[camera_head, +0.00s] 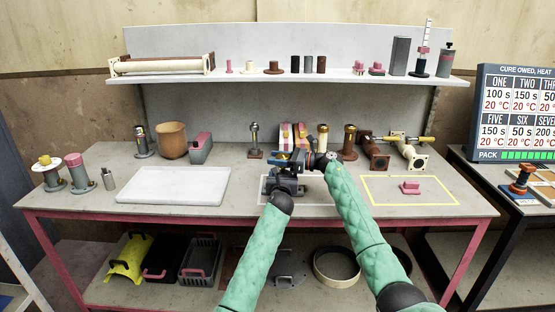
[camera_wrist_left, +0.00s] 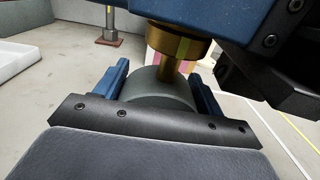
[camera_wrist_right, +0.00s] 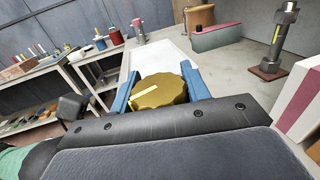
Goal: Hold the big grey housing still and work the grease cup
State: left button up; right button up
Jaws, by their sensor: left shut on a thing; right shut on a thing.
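The grey housing (camera_wrist_left: 155,92) shows as a rounded grey body in the left wrist view. My left gripper (camera_wrist_left: 160,76) is shut on it, with a blue finger on each side. The brass grease cup (camera_wrist_left: 176,42) stands on top of the housing, its stem going down to it and a yellow-green mark on its side. My right gripper (camera_wrist_right: 160,70) is shut on the cup's scalloped brass cap (camera_wrist_right: 158,91), which carries a pale yellow stripe. In the head view my grippers meet at mid-bench, left (camera_head: 284,182) below right (camera_head: 312,160), and largely hide housing and cup.
A white tray (camera_head: 172,186) lies to the left. A yellow-outlined area (camera_head: 440,198) with a pink block (camera_head: 410,187) lies to the right. Several fittings, including a brass-coloured one (camera_head: 349,143), stand close behind my grippers. A shelf (camera_head: 300,76) runs above the bench.

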jog(key=shift+w+d+m+t+h, duration=0.2)
jog(key=shift+m+t+h, duration=0.3)
jog(key=shift+m+t, duration=0.65)
jog(key=shift+w+d+m+t+h, duration=0.15)
jog(key=shift+m+t+h, duration=0.45)
jog(key=shift+t, duration=1.05)
jog(key=shift+a, duration=0.1)
jog(key=o, duration=1)
jog(key=v, duration=1.2)
jog(key=shift+f, duration=0.15)
